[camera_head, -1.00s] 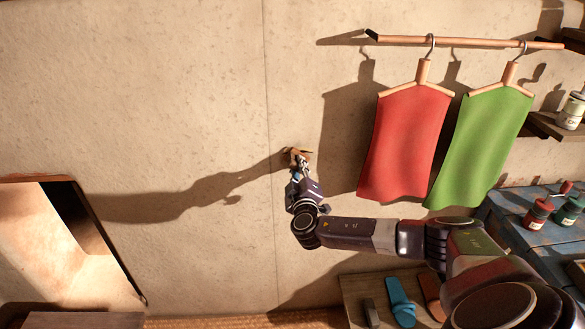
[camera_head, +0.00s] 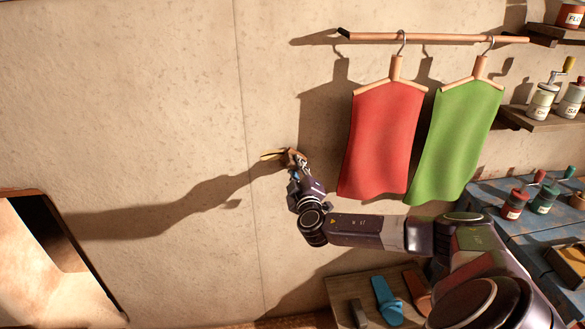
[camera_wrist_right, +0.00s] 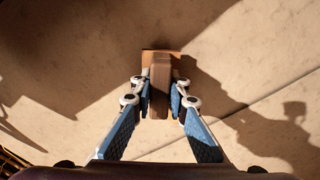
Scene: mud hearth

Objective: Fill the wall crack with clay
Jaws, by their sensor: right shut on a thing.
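A thin dark line (camera_head: 243,110), seemingly the crack, runs down the tan mud wall (camera_head: 150,110). It shows in the right wrist view as a slanting line (camera_wrist_right: 262,104). My right gripper (camera_head: 294,163) is just right of this line, close to the wall. It is shut on a brown wooden tool (camera_wrist_right: 160,85) with a narrow handle between the fingers and a wider block at its far end. In the head view the tool (camera_head: 272,156) points left toward the line. I cannot tell whether it touches the wall. No separate lump of clay can be made out. My left gripper is out of view.
A red cloth (camera_head: 380,135) and a green cloth (camera_head: 455,140) hang from a rod (camera_head: 435,37) right of my gripper. A blue table (camera_head: 505,205) with paint jars and shelves stand at the right. A low board with sandals (camera_head: 388,300) is below my arm. Left wall is clear.

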